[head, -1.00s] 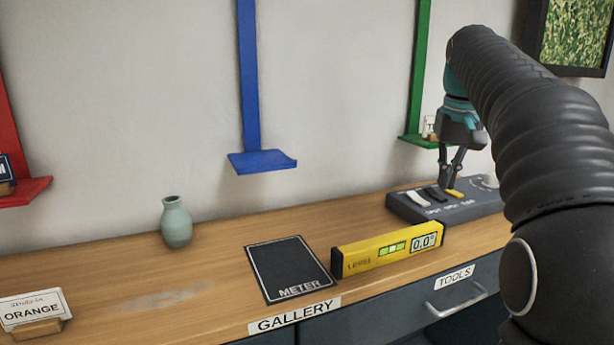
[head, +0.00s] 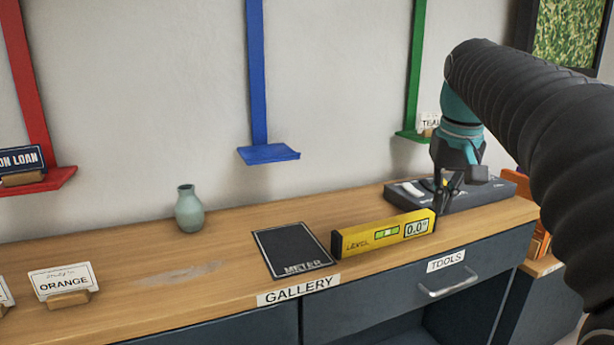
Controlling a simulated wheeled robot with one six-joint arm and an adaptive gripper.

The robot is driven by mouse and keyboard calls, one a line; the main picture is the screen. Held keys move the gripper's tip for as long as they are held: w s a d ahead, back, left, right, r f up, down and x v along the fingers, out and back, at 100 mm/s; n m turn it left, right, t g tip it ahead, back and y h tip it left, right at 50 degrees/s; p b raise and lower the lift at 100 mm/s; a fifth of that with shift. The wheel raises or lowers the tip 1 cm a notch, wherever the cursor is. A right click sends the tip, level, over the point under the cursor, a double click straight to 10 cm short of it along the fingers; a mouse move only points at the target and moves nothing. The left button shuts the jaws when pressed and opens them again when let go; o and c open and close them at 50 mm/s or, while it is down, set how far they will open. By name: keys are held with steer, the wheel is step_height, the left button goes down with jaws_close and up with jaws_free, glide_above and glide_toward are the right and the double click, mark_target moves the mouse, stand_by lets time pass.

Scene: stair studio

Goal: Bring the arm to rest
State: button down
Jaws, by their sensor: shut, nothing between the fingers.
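My arm reaches in from the right, and my gripper (head: 444,210) hangs at its end, pointing down. The gripper is shut and empty. In the head view it is in front of the dark switch box (head: 492,190) and by the right end of the yellow level (head: 384,234), which reads 0.0. I cannot tell whether the fingertips touch either one. The gripper hides part of the box's switches.
The wooden counter (head: 120,255) holds a black METER mat (head: 292,247), a green vase (head: 189,209) and an ORANGE card (head: 62,281). Red (head: 40,184), blue (head: 268,154) and green (head: 412,135) wall shelves are behind. A TOOLS drawer (head: 420,285) is shut below.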

steer(key=s+a+f+t, duration=0.1)
steer(key=s+a+f, duration=0.1)
steer(key=s+f, duration=0.4)
steer(key=s+a+f+t, duration=0.1)
steer(key=s+a+f, duration=0.2)
steer(key=s+f, duration=0.4)
steer(key=s+a+f+n+t, duration=0.1)
steer(key=s+a+f, duration=0.1)
steer(key=s+f, duration=0.5)
steer(key=shift+a+f, duration=0.15)
steer(key=shift+a, duration=0.2)
